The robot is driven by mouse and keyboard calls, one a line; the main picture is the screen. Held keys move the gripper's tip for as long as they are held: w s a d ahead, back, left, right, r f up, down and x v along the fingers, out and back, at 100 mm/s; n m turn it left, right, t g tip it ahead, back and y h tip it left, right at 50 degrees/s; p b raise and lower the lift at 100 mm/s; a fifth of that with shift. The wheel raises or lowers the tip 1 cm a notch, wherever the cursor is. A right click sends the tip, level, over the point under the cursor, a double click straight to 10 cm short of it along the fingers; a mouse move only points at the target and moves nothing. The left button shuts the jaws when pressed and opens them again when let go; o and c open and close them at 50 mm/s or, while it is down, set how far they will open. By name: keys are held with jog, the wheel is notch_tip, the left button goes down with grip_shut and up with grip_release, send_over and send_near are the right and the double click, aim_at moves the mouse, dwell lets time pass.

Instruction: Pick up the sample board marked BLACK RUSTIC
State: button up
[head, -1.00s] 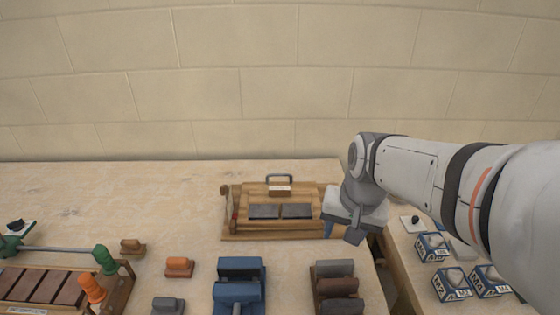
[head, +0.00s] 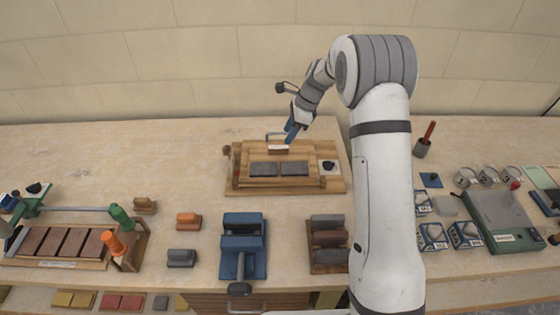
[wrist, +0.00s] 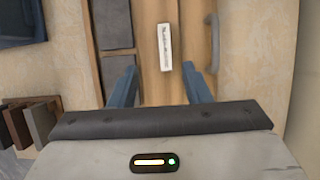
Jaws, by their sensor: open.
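A wooden board (head: 240,184) with two dark grey brick slips, a white label and a grey handle at its back lies on the bench; I take it for the sample board. The label (wrist: 165,47) is too small to read. In the wrist view the board (wrist: 150,60) lies beneath my gripper, with the handle (wrist: 212,45) off to the right. My gripper (head: 291,133) is open and empty, near the back of the board by the label. Its blue fingers (wrist: 160,86) straddle bare wood near the label, apparently above it. Any contact cannot be told.
A tray of reddish-brown bricks (head: 50,264) stands at the left. A blue clamp-like tool (head: 243,240) and a rack of slips (head: 327,240) are in front of the board. Small boxes (head: 432,236) and a green-grey machine (head: 500,220) stand right. The bench's back left is clear.

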aim_at(279, 147)
jog(key=x, duration=0.2)
jog(key=p+x, duration=0.1)
jog(key=x, duration=0.1)
jog(key=p+x, duration=0.1)
jog(key=x, duration=0.1)
jog(key=shift+w+a+f, duration=0.1)
jog(key=shift+w+a, duration=0.1)
jog(key=shift+w, duration=0.2)
jog(key=shift+a+f, duration=0.15)
jog(key=shift+f, duration=0.4)
jog(key=shift+c, duration=0.5)
grip_shut()
jog(key=shift+r, duration=0.1)
